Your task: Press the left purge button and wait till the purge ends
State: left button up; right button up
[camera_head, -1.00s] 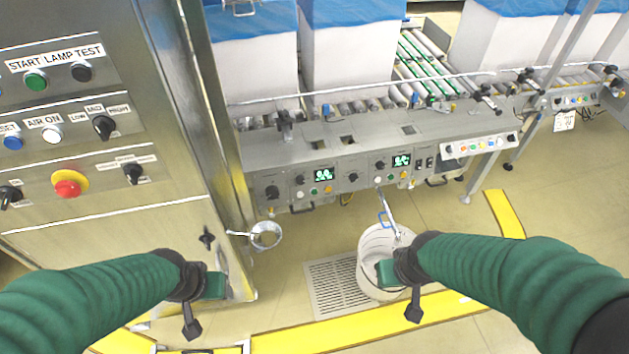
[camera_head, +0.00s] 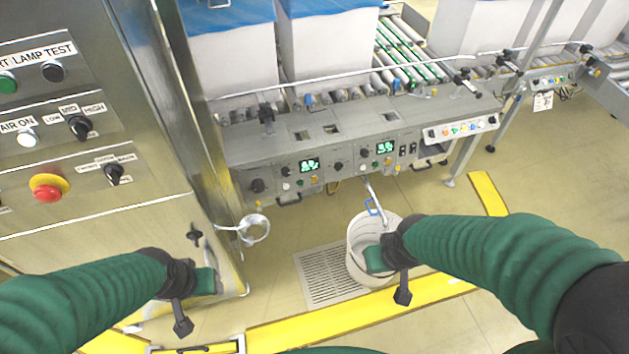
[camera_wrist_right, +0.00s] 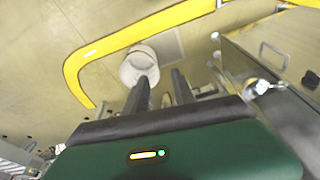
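The grey control console has two sections with green-lit displays, the left display (camera_head: 309,166) and the right display (camera_head: 384,148). Small knobs and buttons sit around each; under the left display are white, green and orange buttons (camera_head: 315,180). Their labels are too small to read, so I cannot tell which is the purge button. My left gripper (camera_head: 183,325) is low at the left, in front of the steel cabinet and apart from the console. My right gripper (camera_head: 402,295) is in front of the white bucket. In the right wrist view its two fingers (camera_wrist_right: 161,74) are apart, with nothing between them.
The steel cabinet (camera_head: 90,230) with a red emergency button (camera_head: 47,188) stands at the left. A white bucket (camera_head: 362,235) stands by a floor grate (camera_head: 322,278) below the console. Blue-lined boxes (camera_head: 335,50) stand on rollers behind. Yellow floor tape (camera_head: 290,333) crosses the front.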

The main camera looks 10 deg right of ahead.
jog(key=shift+c, duration=0.3)
grip_shut()
dwell(1.4)
